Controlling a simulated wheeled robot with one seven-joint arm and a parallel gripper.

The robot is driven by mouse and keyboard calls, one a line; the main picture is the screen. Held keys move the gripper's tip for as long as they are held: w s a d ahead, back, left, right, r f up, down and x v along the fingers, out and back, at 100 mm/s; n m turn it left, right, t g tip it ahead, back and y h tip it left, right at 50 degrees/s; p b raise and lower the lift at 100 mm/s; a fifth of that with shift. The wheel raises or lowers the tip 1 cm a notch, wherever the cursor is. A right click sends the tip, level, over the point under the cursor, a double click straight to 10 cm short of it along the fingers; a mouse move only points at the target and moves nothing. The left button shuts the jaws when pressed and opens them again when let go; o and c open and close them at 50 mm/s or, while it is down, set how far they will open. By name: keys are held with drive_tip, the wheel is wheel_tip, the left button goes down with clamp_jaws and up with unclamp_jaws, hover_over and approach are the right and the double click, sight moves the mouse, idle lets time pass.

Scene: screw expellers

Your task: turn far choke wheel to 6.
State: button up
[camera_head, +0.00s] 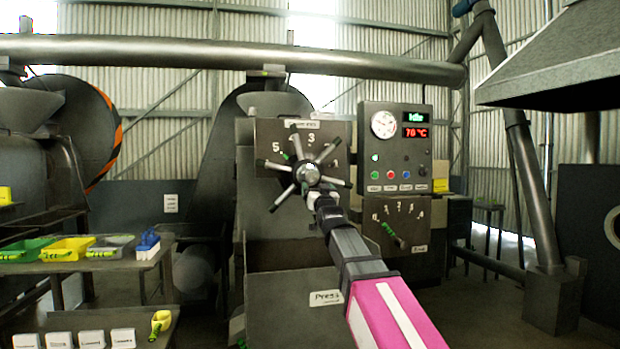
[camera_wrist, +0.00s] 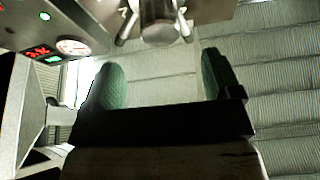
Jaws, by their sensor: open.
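A 5 and a 3 are legible on the plate; I cannot read a 6. A small green mark shows near the 5. My gripper (camera_head: 318,196) is just in front of the wheel's lower right side and partly covers it. In the wrist view my gripper (camera_wrist: 163,78) has its green-padded fingers wide apart with nothing between them. The wheel hub (camera_wrist: 158,25) and some spokes show beyond the fingertips.
A control panel (camera_head: 376,170) with a gauge, red display and buttons stands right of the wheel. Below it is a lever dial (camera_head: 400,212). A table with a yellow bin (camera_head: 67,249) and other trays stands left. A large pipe (camera_head: 230,55) crosses above.

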sight(312, 179)
drive_tip(key=x, duration=1)
drive_tip(key=shift+w, duration=0.3)
drive_tip(key=c, duration=1.3)
drive_tip(key=shift+a, duration=0.2)
